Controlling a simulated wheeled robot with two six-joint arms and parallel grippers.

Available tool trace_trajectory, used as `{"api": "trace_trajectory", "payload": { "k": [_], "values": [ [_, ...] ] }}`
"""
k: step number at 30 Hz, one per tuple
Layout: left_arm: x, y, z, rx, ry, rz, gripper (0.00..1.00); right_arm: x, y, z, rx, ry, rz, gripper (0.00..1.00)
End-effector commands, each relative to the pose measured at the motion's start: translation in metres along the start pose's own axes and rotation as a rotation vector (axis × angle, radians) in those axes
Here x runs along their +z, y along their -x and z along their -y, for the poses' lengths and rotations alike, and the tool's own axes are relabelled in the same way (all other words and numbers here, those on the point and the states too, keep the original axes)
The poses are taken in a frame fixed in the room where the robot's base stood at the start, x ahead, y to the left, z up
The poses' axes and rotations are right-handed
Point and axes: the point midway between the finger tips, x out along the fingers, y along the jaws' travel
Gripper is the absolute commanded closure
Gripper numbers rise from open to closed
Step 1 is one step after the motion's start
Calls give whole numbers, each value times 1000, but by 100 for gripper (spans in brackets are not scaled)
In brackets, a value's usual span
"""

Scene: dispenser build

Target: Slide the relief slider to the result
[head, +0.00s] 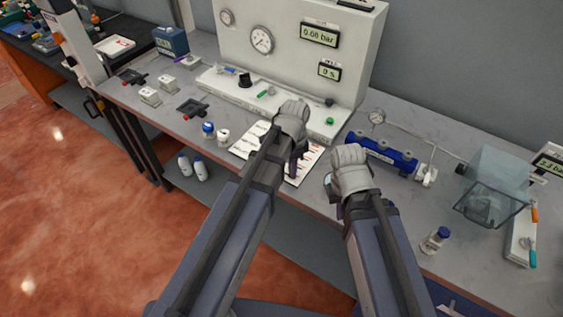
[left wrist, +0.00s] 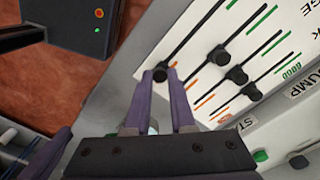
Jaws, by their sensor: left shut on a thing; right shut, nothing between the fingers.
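The slider board (head: 308,160) is a white card with several black-knobbed slots, lying on the bench under my left gripper (head: 297,162). In the left wrist view, my left gripper (left wrist: 160,84) is shut on a black slider knob (left wrist: 160,74) near the lower end of its slot. Several other knobs (left wrist: 237,75) sit in slots to the right, with orange marks at one end and green at the other. No label for the held slider is readable. My right gripper (head: 340,190) is shut and empty above the bench's front, right of the board; its fingers are mostly hidden.
A white gauge panel (head: 350,45) with displays stands behind the board. A blue manifold (head: 380,150) is right of it, close to my right gripper. A clear box (head: 490,185) and a small vial (head: 436,240) stand further right. Small bottles (head: 208,130) stand left of the board.

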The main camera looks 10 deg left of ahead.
Motion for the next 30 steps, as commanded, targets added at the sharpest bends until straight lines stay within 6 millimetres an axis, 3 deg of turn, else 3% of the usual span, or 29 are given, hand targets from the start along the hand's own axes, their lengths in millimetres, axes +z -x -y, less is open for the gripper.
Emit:
{"api": "trace_trajectory", "payload": {
  "k": [9,10,18,30],
  "values": [
    [-4,0,-4,6,-1,-4,100,0,0,0,0,0,0,100],
    [-4,0,-4,6,-1,-4,75,0,0,0,0,0,0,100],
    [-3,0,-4,4,0,-3,47,0,0,0,0,0,0,100],
    [-2,6,-3,2,0,-2,47,0,6,0,0,0,0,100]
  ]
}}
